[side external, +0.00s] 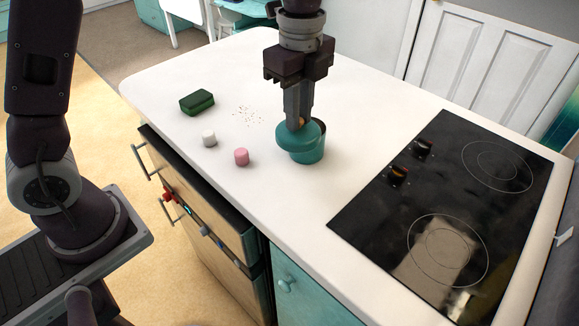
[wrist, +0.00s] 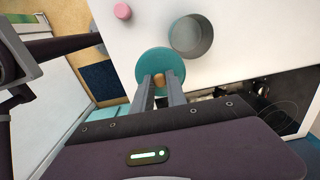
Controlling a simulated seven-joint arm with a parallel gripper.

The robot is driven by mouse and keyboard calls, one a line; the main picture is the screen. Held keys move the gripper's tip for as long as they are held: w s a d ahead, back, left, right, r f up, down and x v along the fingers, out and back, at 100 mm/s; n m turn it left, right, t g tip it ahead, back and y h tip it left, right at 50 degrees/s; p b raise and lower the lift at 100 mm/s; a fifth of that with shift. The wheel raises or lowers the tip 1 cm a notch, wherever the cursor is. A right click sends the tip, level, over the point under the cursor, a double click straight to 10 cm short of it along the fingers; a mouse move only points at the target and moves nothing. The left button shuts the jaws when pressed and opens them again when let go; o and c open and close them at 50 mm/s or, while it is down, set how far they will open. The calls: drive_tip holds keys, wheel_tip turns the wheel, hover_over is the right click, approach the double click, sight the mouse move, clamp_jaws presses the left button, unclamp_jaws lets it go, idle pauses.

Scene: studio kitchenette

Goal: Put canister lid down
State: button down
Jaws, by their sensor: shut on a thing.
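My gripper (side external: 299,122) is shut on the wooden knob of the round teal canister lid (side external: 291,137). In the wrist view, the lid (wrist: 158,62) lies under my fingertips (wrist: 160,82), with the knob between them. The teal canister (side external: 310,157) stands upright on the white counter, uncovered. Its open grey inside (wrist: 191,36) shows in the wrist view, up and to the right of the lid. In the side view the lid hides part of the canister's left side and rim. I cannot tell whether the lid touches the canister.
A pink cylinder (side external: 242,157), a white cylinder (side external: 209,138) and a green sponge (side external: 197,101) sit left of the canister. Crumbs (side external: 248,116) lie near the sponge. A black cooktop (side external: 440,215) is at the right. The counter (side external: 300,205) in front of the canister is clear.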

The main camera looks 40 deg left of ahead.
drive_tip(key=s+f, duration=0.1)
drive_tip(key=f, duration=0.3)
drive_tip(key=s+f, duration=0.2)
drive_tip(key=f, duration=0.2)
drive_tip(key=s+d+f, duration=0.1)
drive_tip(key=s+f, duration=0.1)
drive_tip(key=f, duration=0.2)
drive_tip(key=shift+d+f, duration=0.1)
drive_tip(key=shift+f, duration=0.05)
drive_tip(key=c, duration=1.3)
unclamp_jaws()
drive_tip(key=shift+f, duration=0.1)
drive_tip(key=shift+c, duration=0.2)
wheel_tip(320, 180, up, 12)
drive_tip(key=shift+r, duration=0.2)
